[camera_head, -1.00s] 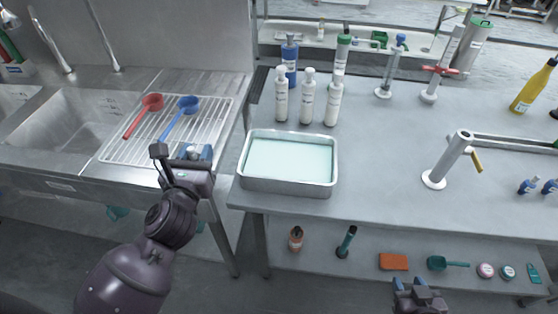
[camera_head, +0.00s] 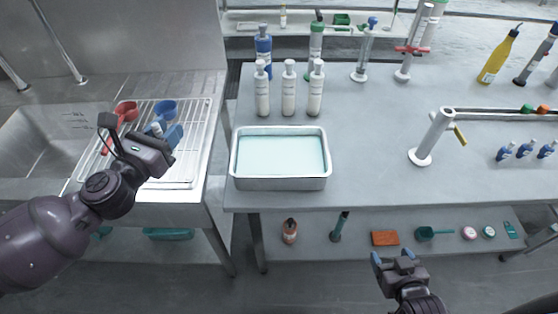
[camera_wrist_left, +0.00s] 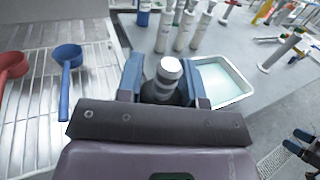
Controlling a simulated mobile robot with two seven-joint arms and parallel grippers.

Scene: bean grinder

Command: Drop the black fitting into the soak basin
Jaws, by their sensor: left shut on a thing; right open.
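The black fitting (camera_wrist_left: 160,92), with a pale ribbed cap, stands between the fingers of my left gripper (camera_wrist_left: 163,84), which is shut on it. In the head view my left gripper (camera_head: 164,133) is over the front of the wire rack, left of the soak basin, and mostly hides the fitting. The soak basin (camera_head: 282,184) is a metal tray of pale aqua liquid on the grey bench. It also shows in the left wrist view (camera_wrist_left: 236,99), beyond and right of the gripper. My right gripper (camera_head: 393,262) is open and empty, low in front of the bench.
A red scoop (camera_head: 125,110) and a blue scoop (camera_head: 165,107) lie on the wire rack (camera_head: 198,125) by the sink. Several white bottles (camera_head: 289,92) stand just behind the basin. A tap (camera_head: 433,137) stands to its right. A gap separates the sink counter and bench.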

